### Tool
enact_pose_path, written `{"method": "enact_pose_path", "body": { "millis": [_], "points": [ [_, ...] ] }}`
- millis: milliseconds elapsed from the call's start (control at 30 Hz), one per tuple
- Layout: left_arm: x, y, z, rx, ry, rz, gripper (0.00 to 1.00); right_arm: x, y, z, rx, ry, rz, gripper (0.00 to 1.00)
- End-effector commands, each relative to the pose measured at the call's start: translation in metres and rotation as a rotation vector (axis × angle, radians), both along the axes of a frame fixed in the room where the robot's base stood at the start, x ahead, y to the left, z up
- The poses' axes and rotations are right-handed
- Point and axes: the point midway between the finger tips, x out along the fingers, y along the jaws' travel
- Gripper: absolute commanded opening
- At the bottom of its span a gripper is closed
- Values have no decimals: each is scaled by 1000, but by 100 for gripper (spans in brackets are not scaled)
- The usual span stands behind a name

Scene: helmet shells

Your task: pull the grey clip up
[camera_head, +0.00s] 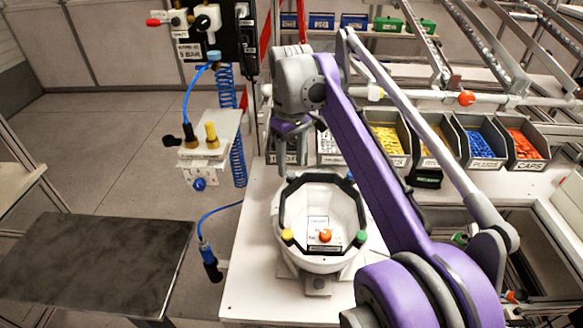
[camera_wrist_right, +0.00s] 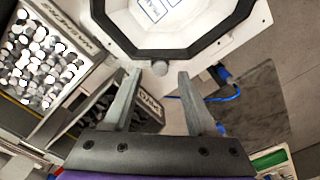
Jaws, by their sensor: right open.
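A white helmet shell (camera_head: 318,262) with a black angular rim stands on the white bench top. In the right wrist view, the shell's black rim (camera_wrist_right: 185,52) crosses the top of the picture. The small rounded grey clip (camera_wrist_right: 160,68) sits at the near edge of this rim. My right gripper (camera_head: 292,170) is at the far side of the shell in the head view. In the wrist view its open fingers (camera_wrist_right: 157,76) stand apart, with the clip between the tips. I cannot tell whether they touch it. My left gripper is not in view.
Grey bins of coloured parts, one with blue pieces (camera_head: 480,143), line the back right. A hose-fed tool (camera_head: 209,260) hangs at the left.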

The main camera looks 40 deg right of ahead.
Motion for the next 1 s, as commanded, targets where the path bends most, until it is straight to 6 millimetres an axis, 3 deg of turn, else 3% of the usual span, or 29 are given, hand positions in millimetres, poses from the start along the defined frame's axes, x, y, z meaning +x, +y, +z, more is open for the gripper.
{"method": "enact_pose_path", "body": {
  "millis": [200,500,800,1000],
  "points": [
    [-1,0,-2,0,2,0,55,0,0,-18,0,0,0,57],
    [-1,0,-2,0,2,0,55,0,0,-19,0,-1,0,55],
    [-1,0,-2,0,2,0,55,0,0,-19,0,0,0,1],
    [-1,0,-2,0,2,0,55,0,0,-19,0,0,0,0]
  ]
}}
